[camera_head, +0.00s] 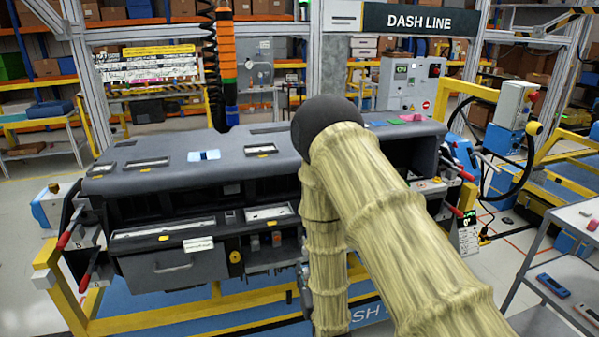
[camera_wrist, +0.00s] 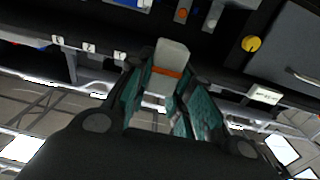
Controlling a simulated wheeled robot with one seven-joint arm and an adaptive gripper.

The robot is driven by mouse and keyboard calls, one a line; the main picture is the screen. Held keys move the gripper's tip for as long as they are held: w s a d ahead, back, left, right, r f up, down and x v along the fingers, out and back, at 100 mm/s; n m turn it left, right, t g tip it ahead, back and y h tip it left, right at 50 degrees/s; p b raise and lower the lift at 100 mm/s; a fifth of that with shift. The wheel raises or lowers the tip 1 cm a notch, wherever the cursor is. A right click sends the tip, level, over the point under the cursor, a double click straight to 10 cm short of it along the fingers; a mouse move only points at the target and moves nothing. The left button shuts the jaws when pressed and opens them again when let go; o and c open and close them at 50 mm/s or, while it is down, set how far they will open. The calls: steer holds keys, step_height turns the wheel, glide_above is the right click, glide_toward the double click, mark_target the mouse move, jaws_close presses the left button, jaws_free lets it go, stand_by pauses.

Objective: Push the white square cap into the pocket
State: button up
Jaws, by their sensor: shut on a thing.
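In the wrist view my gripper (camera_wrist: 166,88) has its teal-padded fingers closed around a pale grey-white square-ended piece (camera_wrist: 173,52), which looks like the white square cap. An orange band shows across it near the fingertips. The piece points toward the underside and front of the dashboard module (camera_wrist: 225,62), and I cannot tell whether it touches anything. In the head view my arm hides most of the gripper and the cap, at the lower front of the dashboard module (camera_head: 240,170). I cannot make out the pocket in either view.
A yellow knob (camera_head: 235,257) and a drawer front (camera_head: 170,268) sit on the module's lower front; the knob (camera_wrist: 251,43) also shows in the wrist view. Red-handled clamps (camera_head: 84,283) flank the module. A grey shelf cart (camera_head: 560,260) stands at the right.

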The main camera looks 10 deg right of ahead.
steer(key=w+d+r+p, duration=0.2)
steer(key=w+d+r, duration=0.2)
steer(key=w+r, duration=0.6)
steer(key=w+d+r+p, duration=0.3)
steer(key=w+r, duration=0.6)
steer(key=w, duration=0.2)
steer(key=shift+w+d+r+n+y+p, duration=0.3)
steer(key=shift+w+d+r, duration=0.1)
steer(key=shift+s+b, duration=0.1)
steer(key=shift+b, duration=0.2)
steer(key=shift+f+b, duration=2.05)
steer(key=shift+f, duration=0.85)
steer(key=shift+b, duration=0.7)
steer(key=shift+f+b, duration=1.1)
steer(key=shift+f, duration=0.2)
